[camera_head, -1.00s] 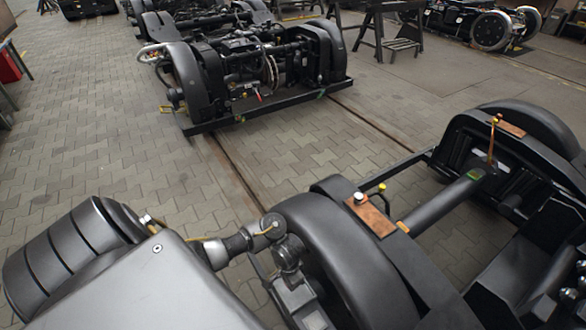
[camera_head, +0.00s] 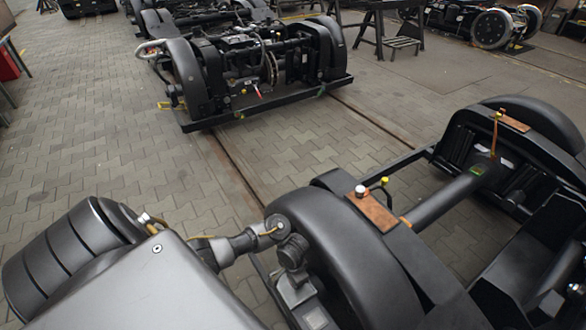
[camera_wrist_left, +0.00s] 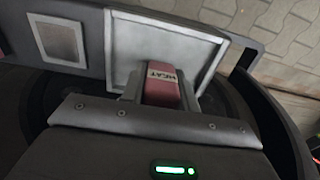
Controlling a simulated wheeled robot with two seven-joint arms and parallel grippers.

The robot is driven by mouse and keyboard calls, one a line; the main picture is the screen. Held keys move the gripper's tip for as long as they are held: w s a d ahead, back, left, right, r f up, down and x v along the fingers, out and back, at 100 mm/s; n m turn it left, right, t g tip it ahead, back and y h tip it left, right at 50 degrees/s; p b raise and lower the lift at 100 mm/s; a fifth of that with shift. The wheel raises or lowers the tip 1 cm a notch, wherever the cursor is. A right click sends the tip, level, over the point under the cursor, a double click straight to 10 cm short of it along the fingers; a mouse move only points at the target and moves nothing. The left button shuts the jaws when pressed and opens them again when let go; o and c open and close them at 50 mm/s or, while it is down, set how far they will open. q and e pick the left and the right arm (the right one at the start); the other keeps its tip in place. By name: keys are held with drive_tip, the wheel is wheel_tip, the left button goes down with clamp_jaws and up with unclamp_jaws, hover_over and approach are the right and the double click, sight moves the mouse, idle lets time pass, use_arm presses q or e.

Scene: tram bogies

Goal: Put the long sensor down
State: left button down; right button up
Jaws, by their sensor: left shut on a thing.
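My left gripper (camera_wrist_left: 160,95) is shut on a dull red block with a white lettered band, which I take to be the long sensor (camera_wrist_left: 161,86). Only its near end shows, between the grey fingers. A pale grey panel (camera_wrist_left: 190,45) with a raised rim lies behind it; I cannot tell whether they touch. In the head view the left gripper (camera_head: 303,300) is low beside the curved wheel cover of the near bogie (camera_head: 345,250), and the sensor cannot be made out there. My right gripper is out of view.
A copper-coloured plate (camera_head: 376,213) with a white-capped part lies on the near bogie; a yellow-capped part (camera_head: 384,181) stands behind it. Another bogie (camera_head: 260,70) stands farther back. Paved floor (camera_head: 100,150) is clear on the left.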

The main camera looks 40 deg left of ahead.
use_arm(q)
drive_tip(key=c, duration=1.5)
unclamp_jaws()
drive_tip(key=shift+f, duration=0.15)
drive_tip(key=o, duration=0.4)
drive_tip(key=shift+o, duration=0.2)
drive_tip(key=shift+r, duration=0.35)
wheel_tip(320, 180, up, 5)
drive_tip(key=p, duration=0.4)
wheel_tip(320, 180, up, 6)
drive_tip(key=p, duration=0.4)
drive_tip(key=shift+r+p, duration=0.35)
drive_tip(key=shift+p, duration=0.1)
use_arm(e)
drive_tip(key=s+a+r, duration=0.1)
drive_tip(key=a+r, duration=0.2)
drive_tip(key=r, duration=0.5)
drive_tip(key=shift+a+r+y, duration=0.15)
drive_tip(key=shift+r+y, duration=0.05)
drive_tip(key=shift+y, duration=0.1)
